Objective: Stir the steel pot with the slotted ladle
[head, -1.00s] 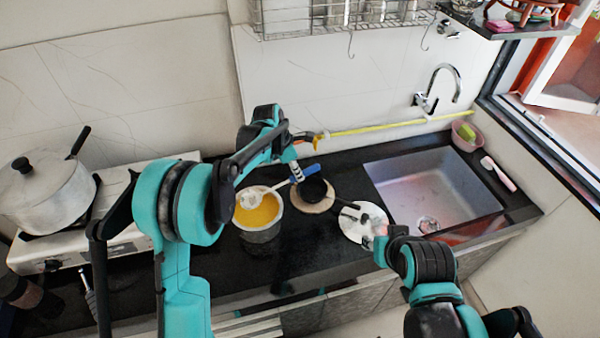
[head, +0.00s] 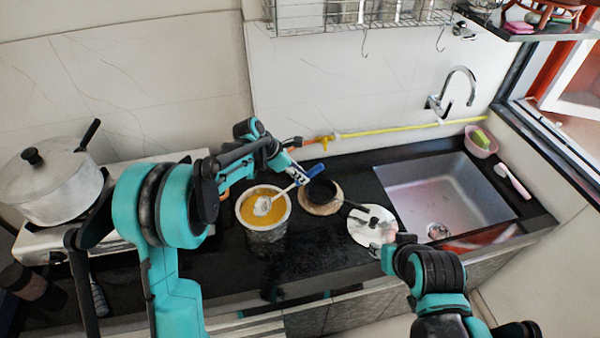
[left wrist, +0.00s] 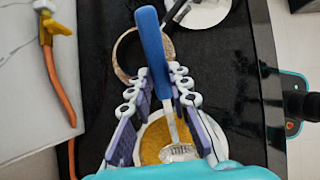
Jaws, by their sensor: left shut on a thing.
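The steel pot (head: 266,233) stands on the black counter and holds orange-yellow liquid. The slotted ladle (head: 315,171) has a blue handle and a pale metal head, and it leans across the pot's rim. Its head lies in the liquid near the middle of the pot. My left gripper (head: 296,174) is shut on the ladle's handle, above and behind the pot's right side. In the left wrist view the blue handle (left wrist: 154,48) passes between the fingers, and the slotted head (left wrist: 179,153) shows in the liquid. My right gripper (head: 388,238) is by the round lid; its fingers are unclear.
A lidded saucepan (head: 60,195) sits on the stove at left. A yellow-orange hose (head: 390,131) runs along the wall.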

